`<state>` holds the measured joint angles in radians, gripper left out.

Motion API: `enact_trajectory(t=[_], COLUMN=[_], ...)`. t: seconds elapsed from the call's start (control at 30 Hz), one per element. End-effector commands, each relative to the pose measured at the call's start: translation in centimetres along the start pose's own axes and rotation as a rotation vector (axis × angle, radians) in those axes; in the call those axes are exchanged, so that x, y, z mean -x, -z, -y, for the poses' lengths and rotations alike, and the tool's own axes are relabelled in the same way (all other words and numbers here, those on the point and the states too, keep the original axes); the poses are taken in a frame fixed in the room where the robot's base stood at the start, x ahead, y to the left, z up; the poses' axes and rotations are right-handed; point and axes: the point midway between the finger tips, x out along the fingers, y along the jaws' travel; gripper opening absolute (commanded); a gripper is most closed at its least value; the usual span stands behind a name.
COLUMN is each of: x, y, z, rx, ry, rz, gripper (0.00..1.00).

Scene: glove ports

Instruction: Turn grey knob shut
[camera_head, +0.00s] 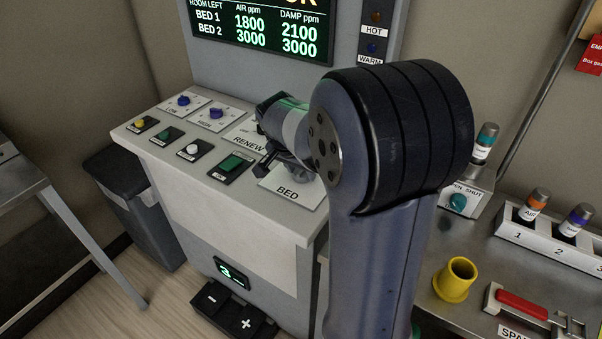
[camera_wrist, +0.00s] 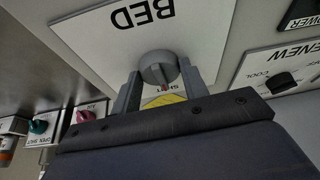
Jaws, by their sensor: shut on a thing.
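The grey knob (camera_wrist: 158,68) is on the white BED plate (camera_wrist: 195,25) in the wrist view, which shows the plate upside down. My gripper (camera_wrist: 157,80) has one finger on each side of the knob and is shut on it. A small SHUT label and a yellow patch (camera_wrist: 165,101) show below the knob, partly covered by my gripper. I cannot tell exactly where the knob points.
The RENEW plate (camera_wrist: 280,72) with a black knob lies beside the BED plate. A yellow cup (camera_head: 455,279) and a red-handled tool (camera_head: 521,304) are on the right bench.

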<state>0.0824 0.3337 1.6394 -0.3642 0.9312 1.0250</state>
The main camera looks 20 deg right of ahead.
Motion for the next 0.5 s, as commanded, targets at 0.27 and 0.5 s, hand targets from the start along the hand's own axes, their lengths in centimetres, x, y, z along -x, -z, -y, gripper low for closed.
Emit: enact_trajectory(t=[0.27, 0.5], x=[-0.01, 0.03], y=[0.02, 0.03], z=[0.09, 0.08], rx=[-0.053, -0.058], ry=[-0.021, -0.024], rz=[0.000, 0.000], gripper=[0.19, 0.19])
